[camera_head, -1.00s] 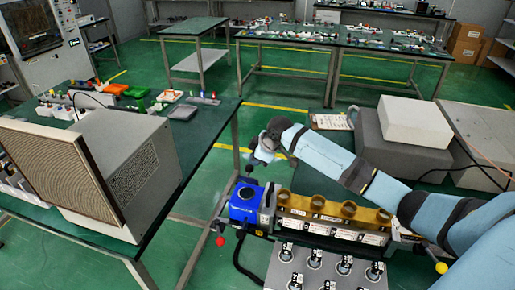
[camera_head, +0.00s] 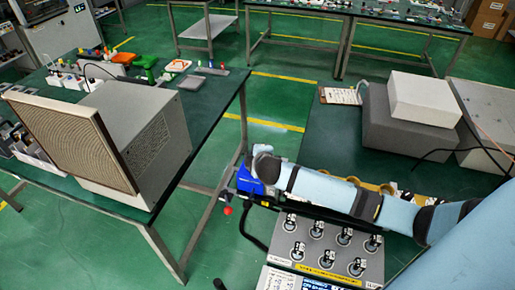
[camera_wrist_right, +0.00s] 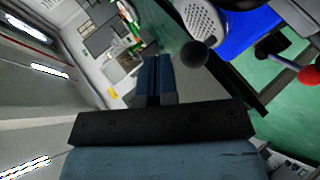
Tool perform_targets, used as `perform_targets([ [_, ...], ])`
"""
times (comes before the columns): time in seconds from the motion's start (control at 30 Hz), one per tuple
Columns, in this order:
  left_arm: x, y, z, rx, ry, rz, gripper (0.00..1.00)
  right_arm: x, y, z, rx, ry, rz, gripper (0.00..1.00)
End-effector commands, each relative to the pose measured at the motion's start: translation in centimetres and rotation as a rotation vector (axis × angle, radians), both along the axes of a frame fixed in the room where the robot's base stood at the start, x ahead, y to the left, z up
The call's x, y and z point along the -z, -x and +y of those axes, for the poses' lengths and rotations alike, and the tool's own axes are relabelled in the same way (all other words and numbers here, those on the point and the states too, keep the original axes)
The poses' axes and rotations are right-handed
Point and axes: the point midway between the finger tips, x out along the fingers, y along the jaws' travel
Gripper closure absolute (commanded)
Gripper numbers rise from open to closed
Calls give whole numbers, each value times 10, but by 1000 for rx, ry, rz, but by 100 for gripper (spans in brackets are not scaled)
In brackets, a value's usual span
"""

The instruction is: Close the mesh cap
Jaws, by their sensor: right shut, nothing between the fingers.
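A pale perforated round piece, which looks like the mesh cap (camera_wrist_right: 200,24), shows at the top of the right wrist view beside a blue body (camera_wrist_right: 245,28). I cannot tell whether it is open or closed. In the head view the blue body (camera_head: 246,182) is partly covered by my right wrist, and the perforated piece cannot be made out. My right gripper (camera_wrist_right: 155,60) is shut and empty, apart from the perforated piece in the picture, left of it. Its fingertips are hidden in the head view. My left gripper is not in view.
A dark ball knob (camera_wrist_right: 194,54) and a red ball knob (camera_wrist_right: 308,75) are near the blue body. A panel with several switches (camera_head: 325,248) lies in front of my right arm. A large box with a brown grille (camera_head: 75,140) stands on the left table. Green floor lies between the tables.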

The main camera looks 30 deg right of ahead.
Motion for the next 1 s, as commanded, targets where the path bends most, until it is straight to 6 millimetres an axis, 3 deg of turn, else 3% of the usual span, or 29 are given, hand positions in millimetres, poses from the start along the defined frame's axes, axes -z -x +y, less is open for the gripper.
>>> perform_targets([
  [0.4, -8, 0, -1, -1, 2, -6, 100, 11, 7, 9, 0, 0, 2, 100],
  [1.0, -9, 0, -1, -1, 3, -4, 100, 12, 8, 9, -1, 0, 4, 100],
])
